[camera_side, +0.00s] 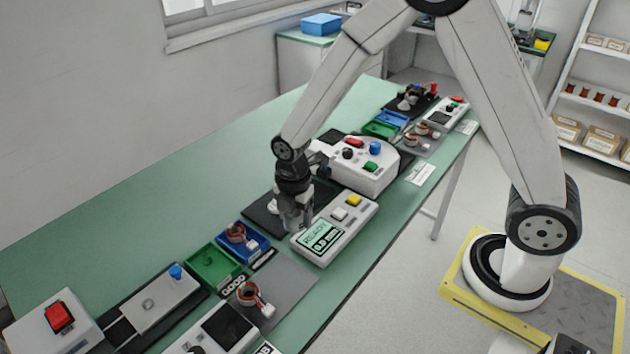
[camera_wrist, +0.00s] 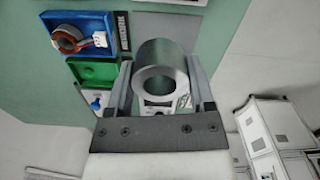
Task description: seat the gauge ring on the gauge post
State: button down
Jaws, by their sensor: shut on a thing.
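The gauge ring (camera_wrist: 151,80), a thick grey metal ring with a round bore, is held between the two fingers of my gripper (camera_wrist: 160,72) in the wrist view. In the side view my gripper (camera_side: 297,222) points down over a dark mat (camera_side: 262,222), just behind the white gauge box (camera_side: 325,248), whose screen reads READY. The ring is hard to make out there. A small pale round part (camera_side: 273,207) shows on the mat left of my gripper; I cannot tell whether it belongs to the gauge post. No post is clearly visible.
A blue tray (camera_side: 262,242) with a copper-wound stator and an empty green tray (camera_side: 213,268) stand to the left. A white control box with coloured buttons (camera_side: 372,178) stands close behind on the right. The green tabletop (camera_side: 150,190) behind is clear.

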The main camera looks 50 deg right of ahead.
jog(key=shift+w+d+f, duration=0.3)
jog(key=shift+w+d, duration=1.25)
jog(key=shift+w, duration=1)
jog(key=shift+w+d+f, duration=0.25)
jog(key=shift+w+d, duration=1.3)
jog(key=shift+w, duration=1.05)
jog(key=shift+w+d+f, duration=0.3)
jog(key=shift+w+d, duration=1.25)
jog(key=shift+w, duration=1)
jog(key=shift+f, duration=0.1)
jog(key=shift+f, duration=2.3)
jog(key=shift+f, duration=1.6)
grip_release()
jog(key=shift+r, duration=3.9)
